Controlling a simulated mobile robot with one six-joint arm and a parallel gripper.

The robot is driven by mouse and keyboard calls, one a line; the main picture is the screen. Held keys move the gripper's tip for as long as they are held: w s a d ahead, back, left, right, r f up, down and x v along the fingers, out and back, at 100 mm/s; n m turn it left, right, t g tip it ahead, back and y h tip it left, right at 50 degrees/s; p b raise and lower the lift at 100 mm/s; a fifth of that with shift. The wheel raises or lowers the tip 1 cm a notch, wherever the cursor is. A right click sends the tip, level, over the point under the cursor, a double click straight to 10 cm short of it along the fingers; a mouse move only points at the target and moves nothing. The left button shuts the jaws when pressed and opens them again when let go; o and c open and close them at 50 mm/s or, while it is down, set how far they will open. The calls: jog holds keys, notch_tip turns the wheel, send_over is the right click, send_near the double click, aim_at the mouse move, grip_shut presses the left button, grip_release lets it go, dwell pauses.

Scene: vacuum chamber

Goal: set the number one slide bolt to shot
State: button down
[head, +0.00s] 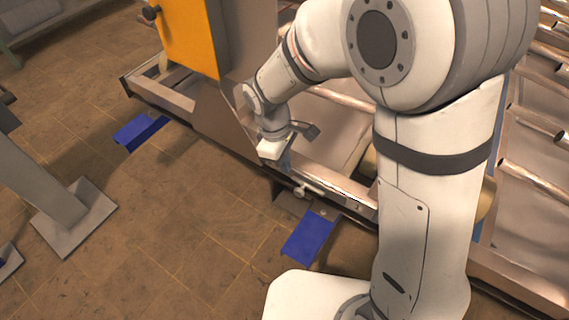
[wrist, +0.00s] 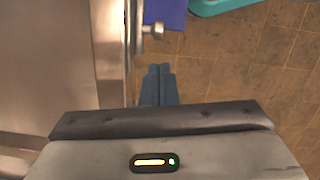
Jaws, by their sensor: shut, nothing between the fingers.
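A slide bolt with a pale round knob (head: 301,191) sits low on the side of the metal frame rail in the head view. Its knob also shows in the wrist view (wrist: 154,31), sticking out to the right from the rail. No number can be read, and I cannot tell how far the bolt is slid. My gripper (head: 286,166) is beside the rail, a little above and left of the knob in the head view. In the wrist view its dark blue fingers (wrist: 159,74) are together and empty, apart from the knob.
Blue brackets lie near the floor by the frame, one close to the bolt (head: 310,238) and one farther left (head: 139,131). An orange panel (head: 187,37) stands above the frame. A teal rim (wrist: 215,7) shows in the wrist view.

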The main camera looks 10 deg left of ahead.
notch_tip(320, 180, down, 7)
jog(key=d+b, duration=0.1)
jog(key=shift+s+d+f, duration=0.15)
jog(key=shift+s+d, duration=0.05)
